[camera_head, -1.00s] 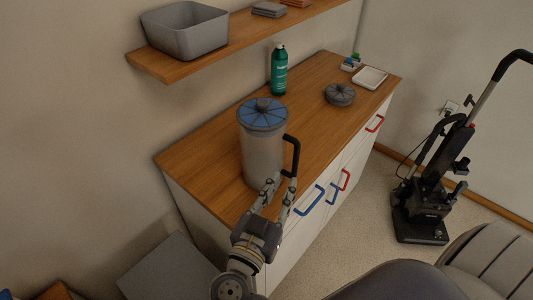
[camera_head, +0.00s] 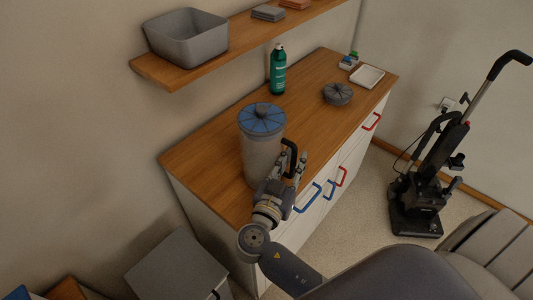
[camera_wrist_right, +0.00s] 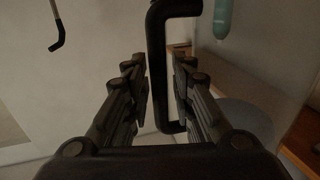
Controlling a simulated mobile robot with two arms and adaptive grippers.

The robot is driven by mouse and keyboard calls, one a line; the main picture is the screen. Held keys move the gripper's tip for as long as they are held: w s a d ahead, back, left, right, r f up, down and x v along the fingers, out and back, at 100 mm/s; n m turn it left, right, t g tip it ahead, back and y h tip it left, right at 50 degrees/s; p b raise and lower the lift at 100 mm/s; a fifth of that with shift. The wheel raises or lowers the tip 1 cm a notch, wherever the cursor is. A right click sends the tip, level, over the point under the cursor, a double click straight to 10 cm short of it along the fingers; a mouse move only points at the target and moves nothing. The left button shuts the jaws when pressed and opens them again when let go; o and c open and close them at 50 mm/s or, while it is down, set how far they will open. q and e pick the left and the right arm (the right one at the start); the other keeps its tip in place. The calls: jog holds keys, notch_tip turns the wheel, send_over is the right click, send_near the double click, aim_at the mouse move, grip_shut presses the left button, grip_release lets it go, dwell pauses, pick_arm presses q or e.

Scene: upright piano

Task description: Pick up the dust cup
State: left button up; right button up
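The dust cup (camera_head: 261,146) is a grey translucent cylinder with a blue ribbed lid and a black side handle (camera_head: 291,156). It stands upright on the wooden counter near its front left end. My right gripper (camera_head: 289,168) is at the handle, on the cup's right side. In the right wrist view the handle (camera_wrist_right: 159,65) runs between the two fingers of the right gripper (camera_wrist_right: 159,95), with visible gaps on both sides, so the fingers are open around it. My left gripper is not in view.
A green bottle (camera_head: 278,70), a round dark grey part (camera_head: 338,94) and a white tray (camera_head: 367,76) stand farther back on the counter (camera_head: 213,160). A shelf with a grey bin (camera_head: 187,35) hangs above. An upright vacuum (camera_head: 429,180) stands at right.

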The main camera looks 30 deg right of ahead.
jog(key=shift+c, duration=0.3)
grip_shut()
jog(key=shift+r, duration=0.1)
jog(key=shift+r, duration=0.1)
